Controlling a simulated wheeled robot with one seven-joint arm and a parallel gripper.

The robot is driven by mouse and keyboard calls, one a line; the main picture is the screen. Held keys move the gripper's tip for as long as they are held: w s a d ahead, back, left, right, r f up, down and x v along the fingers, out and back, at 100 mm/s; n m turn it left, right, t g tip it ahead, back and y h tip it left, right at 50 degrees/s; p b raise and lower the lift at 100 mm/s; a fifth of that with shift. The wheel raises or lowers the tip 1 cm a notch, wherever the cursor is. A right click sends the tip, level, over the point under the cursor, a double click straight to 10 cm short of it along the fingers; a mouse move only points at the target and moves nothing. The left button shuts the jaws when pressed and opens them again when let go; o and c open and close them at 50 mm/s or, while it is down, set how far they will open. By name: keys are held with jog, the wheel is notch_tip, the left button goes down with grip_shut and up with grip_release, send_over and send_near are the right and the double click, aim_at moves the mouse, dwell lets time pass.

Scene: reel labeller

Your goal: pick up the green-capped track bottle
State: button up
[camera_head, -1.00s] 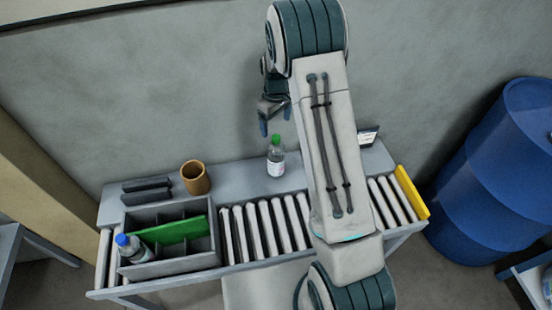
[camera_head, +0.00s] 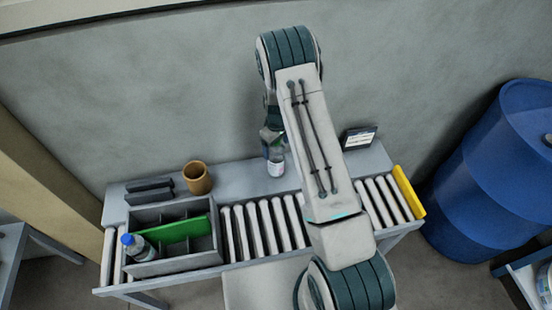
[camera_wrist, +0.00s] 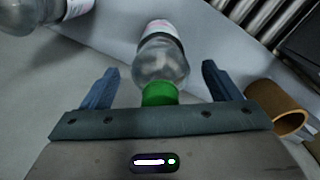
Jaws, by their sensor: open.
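The green-capped track bottle (camera_head: 277,168) stands on the grey ledge behind the rollers, clear with a pale label. In the head view my gripper (camera_head: 272,138) is down over its upper part and hides the cap. In the wrist view the bottle (camera_wrist: 162,58) lies between the two blue fingers of my open gripper (camera_wrist: 160,80), its green cap near the palm. I see a gap on both sides, so the fingers look apart from it.
A brown cup (camera_head: 197,178) stands left of the bottle. A grey divided box (camera_head: 172,266) on the rollers holds a blue-capped bottle (camera_head: 137,247) and a green piece. A second clear bottle (camera_wrist: 40,14) shows at the wrist view's upper left. A small display (camera_head: 358,139) stands to the right.

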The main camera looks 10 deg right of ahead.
jog(key=shift+c, duration=0.2)
jog(key=c, duration=1.5)
grip_shut()
jog(key=shift+r, duration=0.1)
